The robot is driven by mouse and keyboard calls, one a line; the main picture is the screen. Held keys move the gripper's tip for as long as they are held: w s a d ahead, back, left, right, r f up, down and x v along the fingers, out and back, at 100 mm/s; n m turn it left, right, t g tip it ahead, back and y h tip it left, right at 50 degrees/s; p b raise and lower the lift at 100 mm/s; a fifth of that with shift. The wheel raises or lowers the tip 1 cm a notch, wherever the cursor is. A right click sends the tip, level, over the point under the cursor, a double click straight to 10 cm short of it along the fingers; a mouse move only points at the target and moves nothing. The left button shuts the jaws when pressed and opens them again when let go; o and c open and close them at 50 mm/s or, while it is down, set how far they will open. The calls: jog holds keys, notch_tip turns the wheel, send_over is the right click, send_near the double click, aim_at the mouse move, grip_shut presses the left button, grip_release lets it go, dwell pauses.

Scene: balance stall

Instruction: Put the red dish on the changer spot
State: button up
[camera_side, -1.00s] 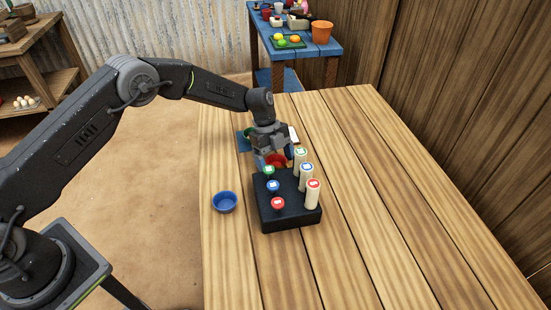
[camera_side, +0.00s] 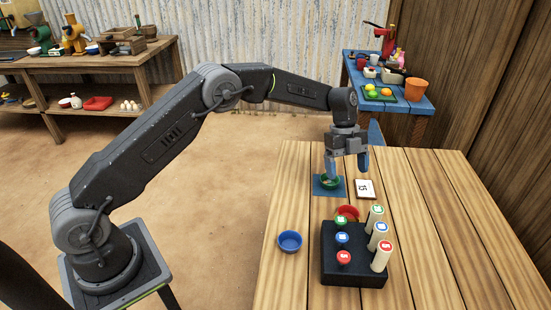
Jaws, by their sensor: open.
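The red dish (camera_side: 347,213) sits on the table just behind the black block, which hides its near part. A green dish (camera_side: 330,181) sits on a blue square mat (camera_side: 319,191) farther back. I cannot tell for certain whether this mat is the changer spot; nothing legible names it. My gripper (camera_side: 347,164) points down behind the red dish, near the green dish and mat. Its blue-tipped fingers are spread with nothing between them. The left fingertip overlaps the green dish in the picture; I cannot tell whether it touches it.
The black block (camera_side: 354,280) carries several round-topped pegs marked green, blue and red, the right ones taller. A blue dish (camera_side: 289,241) stands left of it. A white card (camera_side: 365,189) lies right of the mat. The table's right side is clear.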

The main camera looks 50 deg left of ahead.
jog(key=s+a+r+n+t+y, duration=0.1)
jog(key=s+a+r+n+t, duration=0.1)
jog(key=s+r+n, duration=0.45)
jog(key=s+a+r+n+t+y, duration=0.1)
jog(key=s+r+n, duration=0.3)
jog(key=s+r, duration=0.55)
jog(key=s+a+n+t+y, duration=0.1)
jog(key=s+a+n+t, duration=0.1)
jog(key=s+n, duration=0.4)
jog(key=s+a+r+n+t+y, duration=0.1)
jog(key=s+n, duration=0.5)
jog(key=s, duration=0.8)
jog(key=shift+a+r+t, duration=0.25)
jog(key=shift+a+t, duration=0.1)
jog(key=shift+t, duration=0.35)
